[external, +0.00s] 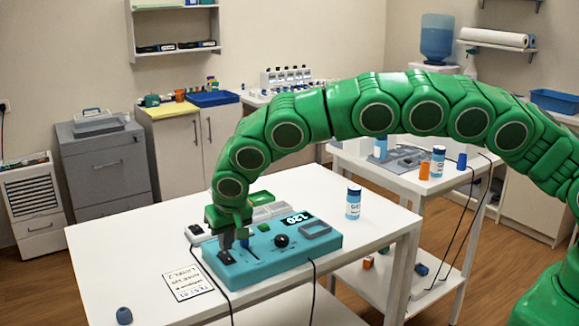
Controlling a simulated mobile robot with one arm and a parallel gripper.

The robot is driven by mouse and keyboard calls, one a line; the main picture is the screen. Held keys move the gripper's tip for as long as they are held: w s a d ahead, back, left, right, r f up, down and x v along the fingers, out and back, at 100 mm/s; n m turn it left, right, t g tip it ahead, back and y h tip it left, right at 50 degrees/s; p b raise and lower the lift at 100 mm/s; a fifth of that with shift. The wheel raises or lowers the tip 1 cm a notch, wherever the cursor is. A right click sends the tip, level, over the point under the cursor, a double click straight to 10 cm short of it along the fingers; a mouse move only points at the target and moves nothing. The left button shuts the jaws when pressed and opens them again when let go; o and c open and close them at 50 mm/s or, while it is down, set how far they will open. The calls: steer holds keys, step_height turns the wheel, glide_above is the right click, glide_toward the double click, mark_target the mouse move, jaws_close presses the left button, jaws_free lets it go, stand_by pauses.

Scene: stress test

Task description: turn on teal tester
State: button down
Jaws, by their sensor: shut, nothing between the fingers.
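The teal tester (300,258) sits on the white table, with a black display reading 120, a black knob, a green button and a dark panel at its left end. Cables hang from its front. My green arm arches in from the right. My gripper (229,245) is shut and empty, pointing down over the tester's left end. I cannot tell whether its fingertips touch the tester, and the gripper hides part of that end.
A white bottle with a blue cap (353,203) stands right of the tester. A paper card (188,283) and a small dark blue piece (124,316) lie at the front left. The white table (120,245) is bare at the left. Another table (400,180) with bottles stands behind right.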

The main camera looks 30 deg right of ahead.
steer(key=s+v, duration=0.1)
steer(key=v, duration=1.1)
steer(key=shift+s, duration=0.25)
